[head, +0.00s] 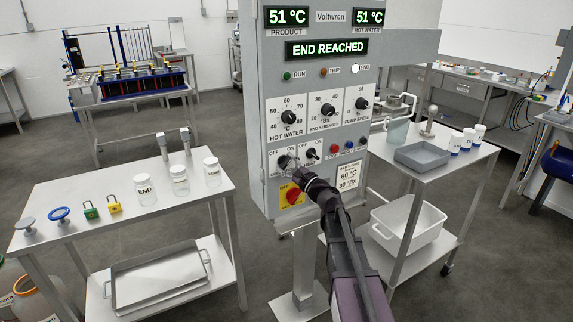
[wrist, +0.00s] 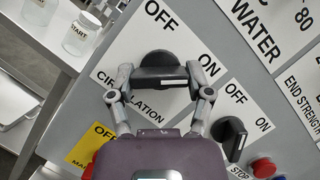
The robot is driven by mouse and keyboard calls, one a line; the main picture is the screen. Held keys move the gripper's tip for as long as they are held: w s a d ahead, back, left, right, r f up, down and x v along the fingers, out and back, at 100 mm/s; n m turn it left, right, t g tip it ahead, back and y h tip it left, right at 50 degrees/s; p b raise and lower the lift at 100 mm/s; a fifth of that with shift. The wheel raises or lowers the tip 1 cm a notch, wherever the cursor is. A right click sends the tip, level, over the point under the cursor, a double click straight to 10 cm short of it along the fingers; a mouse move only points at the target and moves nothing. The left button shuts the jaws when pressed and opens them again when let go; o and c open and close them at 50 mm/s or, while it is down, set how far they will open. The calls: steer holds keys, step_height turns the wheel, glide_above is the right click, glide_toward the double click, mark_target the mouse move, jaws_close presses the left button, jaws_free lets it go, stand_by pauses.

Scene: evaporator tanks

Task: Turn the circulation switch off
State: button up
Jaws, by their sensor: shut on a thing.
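The circulation switch (wrist: 168,62) is a black rotary knob with a bar handle on the grey control panel. OFF is printed at the top of its plate and ON to the right in the wrist view. The bar lies level in that view, roughly in line with the ON side. My gripper (wrist: 159,78) is shut on the bar, one finger at each end. In the head view my gripper (head: 293,170) reaches the lower left of the panel and mostly hides the switch.
The heat switch (head: 309,153) sits just right of the circulation switch. A red knob on a yellow plate (head: 292,195) is just below. Coloured buttons (head: 348,145) are further right.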

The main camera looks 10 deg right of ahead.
steer(key=shift+w+r+n, duration=0.1)
steer(key=shift+n, duration=0.2)
steer(key=n+g+p, duration=0.1)
steer(key=n+p, duration=0.1)
steer(key=n, duration=0.1)
steer(key=shift+r+n+g+y, duration=0.15)
steer(key=shift+n+g+y, duration=0.15)
steer(key=shift+g, duration=0.1)
steer(key=n+g+p, duration=0.1)
steer(key=n+p, duration=0.1)
steer(key=n+g+p, duration=0.1)
steer(key=n, duration=0.2)
steer(key=shift+r+n+h+p, duration=0.1)
steer(key=shift+n+h+p, duration=0.2)
steer(key=shift+h+p, duration=0.1)
steer(key=n+h+p, duration=0.1)
steer(key=n, duration=0.1)
steer(key=n+g+p, duration=0.1)
steer(key=n+p, duration=0.1)
steer(key=shift+n+h, duration=0.3)
steer(key=shift+h, duration=0.1)
steer(key=shift+n+g+h+p, duration=0.3)
steer(key=shift+n+h+p, duration=0.55)
steer(key=shift+n, duration=0.45)
steer(key=o, duration=1.1)
steer(key=shift+o, duration=0.2)
steer(key=shift+f+y, duration=0.25)
